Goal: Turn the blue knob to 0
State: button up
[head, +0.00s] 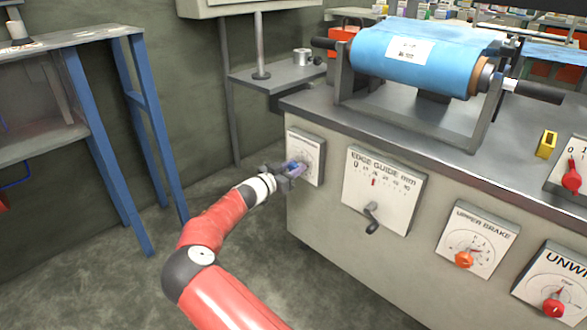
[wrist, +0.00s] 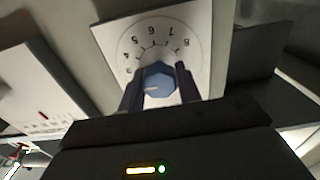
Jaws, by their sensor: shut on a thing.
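The blue knob (wrist: 156,84) sits on a white dial plate (wrist: 204,27) with numbers around it. In the wrist view the plate appears upside down, and several numbers show along the arc. A pale mark shows on the knob's face, toward its lower left in that view. My gripper (wrist: 160,88) is shut on the knob, one dark finger on each side. In the head view my gripper (head: 291,170) reaches the plate (head: 306,143) at the left end of the cabinet front and hides most of the knob. The number 0 cannot be made out.
To the right on the cabinet are the edge guide panel (head: 385,188) with a dark crank (head: 371,217), and the upper brake panel (head: 477,240) with an orange knob (head: 464,259). A blue roll (head: 420,62) lies on top. A blue-legged bench (head: 148,130) stands left; floor between is free.

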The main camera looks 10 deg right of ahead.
jog(key=n+b, duration=0.1)
jog(key=b, duration=0.1)
jog(key=n+b, duration=0.1)
jog(key=n, duration=0.1)
jog(key=shift+w+f+n+b, duration=0.1)
jog(key=shift+f+n+b, duration=0.1)
jog(key=shift+n+b, duration=0.15)
jog(key=n+b, duration=0.2)
jog(key=n, duration=0.2)
jog(key=shift+r+n, duration=0.1)
jog(key=shift+n, duration=0.15)
jog(key=n, duration=0.4)
jog(key=shift+w, duration=0.1)
jog(key=n, duration=0.5)
jog(key=shift+a, duration=0.1)
jog(key=shift+n, duration=0.4)
jog(key=o, duration=1)
jog(key=shift+c, duration=0.2)
